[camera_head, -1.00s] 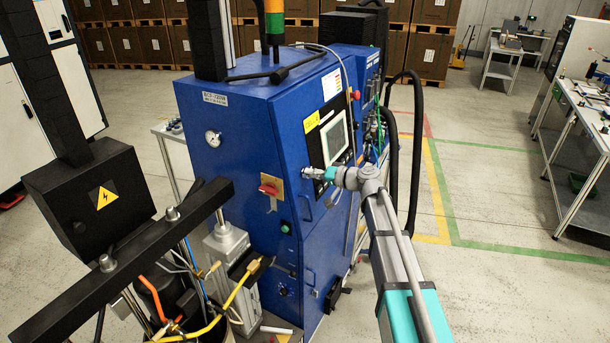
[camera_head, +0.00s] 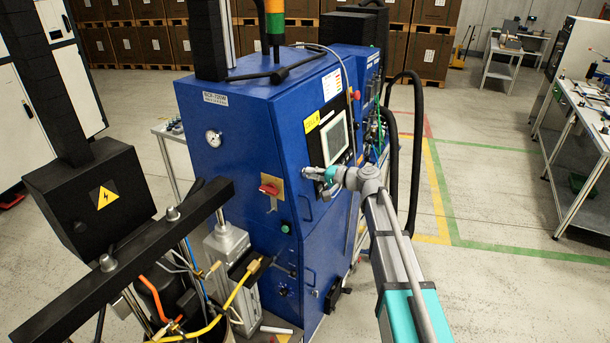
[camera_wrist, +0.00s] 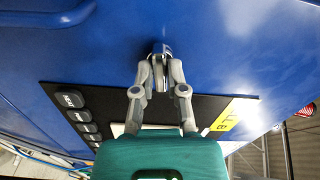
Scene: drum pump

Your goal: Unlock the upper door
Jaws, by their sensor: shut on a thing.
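The upper door (camera_head: 322,203) is a blue panel on the front of the blue cabinet, below the screen. It looks closed. My gripper (camera_head: 309,173) is at this door, just under the screen. In the wrist view my gripper (camera_wrist: 160,57) has its fingers close together on a small metal lock piece (camera_wrist: 161,46) at the blue panel. The fingertips hide most of the piece, so I cannot tell its turn. A blue handle (camera_wrist: 48,16) stands out from the panel at the upper left of the wrist view.
A screen (camera_head: 335,140) with a dark frame and yellow label sits close above my gripper. A red switch (camera_head: 269,188) is on the cabinet's left face. Black hoses (camera_head: 396,140) hang to the right. Floor is free farther right.

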